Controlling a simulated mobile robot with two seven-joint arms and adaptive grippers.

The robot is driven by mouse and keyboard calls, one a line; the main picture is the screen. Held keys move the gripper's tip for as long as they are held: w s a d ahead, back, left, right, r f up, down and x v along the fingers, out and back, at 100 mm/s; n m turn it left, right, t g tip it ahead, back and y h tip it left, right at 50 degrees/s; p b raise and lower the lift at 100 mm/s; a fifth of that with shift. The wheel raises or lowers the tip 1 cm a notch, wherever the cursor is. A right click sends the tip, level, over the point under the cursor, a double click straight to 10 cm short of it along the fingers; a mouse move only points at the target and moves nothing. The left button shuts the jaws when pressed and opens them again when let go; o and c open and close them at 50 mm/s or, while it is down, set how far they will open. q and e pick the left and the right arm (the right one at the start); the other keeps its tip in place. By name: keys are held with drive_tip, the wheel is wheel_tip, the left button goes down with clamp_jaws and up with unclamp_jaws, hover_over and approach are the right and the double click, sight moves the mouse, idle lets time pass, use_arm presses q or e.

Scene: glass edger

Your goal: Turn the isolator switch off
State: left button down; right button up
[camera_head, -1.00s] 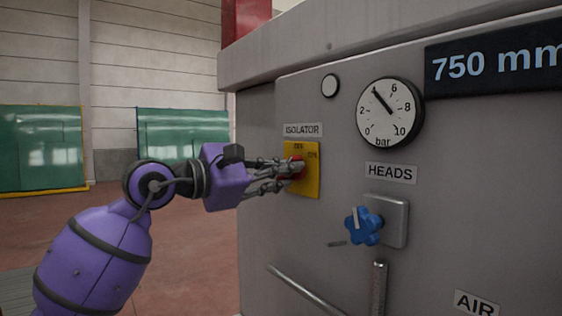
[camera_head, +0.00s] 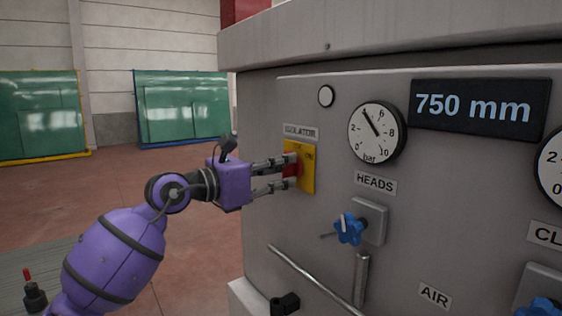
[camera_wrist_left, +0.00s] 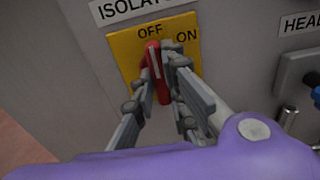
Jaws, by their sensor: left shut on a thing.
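The isolator switch has a yellow plate (camera_head: 308,172) below the ISOLATOR label, with a red handle (camera_head: 291,168) partly hidden by my fingers. In the left wrist view the red handle (camera_wrist_left: 158,75) points up, its top just under the word OFF, and ON is to its right on the yellow plate (camera_wrist_left: 122,50). My left gripper (camera_head: 286,173) is shut on the red handle, with one finger on each side; its fingers also show in the left wrist view (camera_wrist_left: 157,85). My right gripper is in neither view.
Right of the switch are a pressure gauge (camera_head: 377,132), a blue HEADS knob (camera_head: 348,229) and a 750 mm display (camera_head: 478,108). A metal bar (camera_head: 312,277) slants below the switch. Open floor (camera_head: 205,270) lies left of the machine.

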use_arm(q)
drive_tip(key=shift+r, duration=0.25)
drive_tip(key=shift+f, duration=0.1)
drive_tip(key=c, duration=1.8)
unclamp_jaws()
drive_tip(key=shift+o, duration=0.2)
drive_tip(key=shift+f, duration=0.1)
drive_tip(key=v, duration=1.2)
